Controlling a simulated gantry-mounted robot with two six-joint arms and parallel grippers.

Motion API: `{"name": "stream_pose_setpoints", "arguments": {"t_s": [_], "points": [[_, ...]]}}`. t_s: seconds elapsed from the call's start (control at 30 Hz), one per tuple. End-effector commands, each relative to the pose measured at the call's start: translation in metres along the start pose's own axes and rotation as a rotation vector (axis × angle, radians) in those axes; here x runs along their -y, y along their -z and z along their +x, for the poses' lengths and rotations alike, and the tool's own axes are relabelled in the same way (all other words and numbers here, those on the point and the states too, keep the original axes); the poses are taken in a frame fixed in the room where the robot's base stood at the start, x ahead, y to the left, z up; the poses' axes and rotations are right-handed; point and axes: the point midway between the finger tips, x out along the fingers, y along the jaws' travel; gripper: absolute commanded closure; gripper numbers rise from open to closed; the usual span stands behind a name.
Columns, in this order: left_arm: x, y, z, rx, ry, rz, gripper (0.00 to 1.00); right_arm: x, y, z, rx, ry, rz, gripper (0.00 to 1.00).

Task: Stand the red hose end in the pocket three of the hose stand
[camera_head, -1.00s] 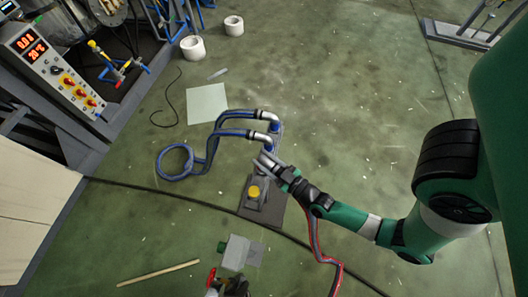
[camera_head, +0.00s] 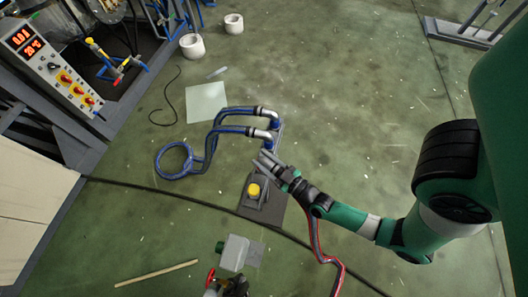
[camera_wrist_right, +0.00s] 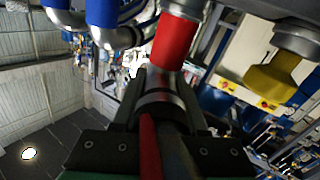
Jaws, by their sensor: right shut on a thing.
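My right gripper (camera_head: 267,162) is shut on the red hose end, beside the hose stand (camera_head: 278,139). In the right wrist view the red hose end (camera_wrist_right: 176,43) sticks out beyond the jaws, and its far tip meets or overlaps a grey metal part at the top edge. I cannot tell whether it sits in a pocket. The red hose (camera_head: 316,240) trails down from my wrist to the bottom edge. Two blue hoses with metal elbows, an upper one (camera_head: 267,113) and a lower one (camera_head: 262,134), stand at the hose stand. My left gripper is not in view.
A yellow knob (camera_head: 254,190) on a grey block stands just below my right gripper. A grey-green box (camera_head: 234,253) and a red valve (camera_head: 211,277) are at the bottom. A blue hose coil (camera_head: 173,160) lies left. A wooden stick (camera_head: 157,273) lies lower left.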

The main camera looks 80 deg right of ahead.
Motion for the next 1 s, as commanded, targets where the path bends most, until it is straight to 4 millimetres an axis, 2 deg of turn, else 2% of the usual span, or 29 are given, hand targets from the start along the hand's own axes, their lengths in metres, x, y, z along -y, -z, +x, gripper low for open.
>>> {"name": "stream_pose_setpoints", "arguments": {"t_s": [0.47, 0.5, 0.67, 1.0], "points": [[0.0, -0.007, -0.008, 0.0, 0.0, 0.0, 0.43, 0.002, -0.012, 0.0, -0.003, -0.001, 0.001, 1.0], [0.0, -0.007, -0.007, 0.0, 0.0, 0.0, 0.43, 0.002, -0.011, 0.0, -0.003, -0.001, 0.001, 0.53], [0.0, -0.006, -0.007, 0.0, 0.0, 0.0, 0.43, 0.002, -0.011, 0.0, -0.002, 0.0, 0.0, 0.24], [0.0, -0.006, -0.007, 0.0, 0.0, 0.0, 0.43, 0.002, -0.012, -0.002, 0.003, 0.0, 0.0, 0.23]]}}
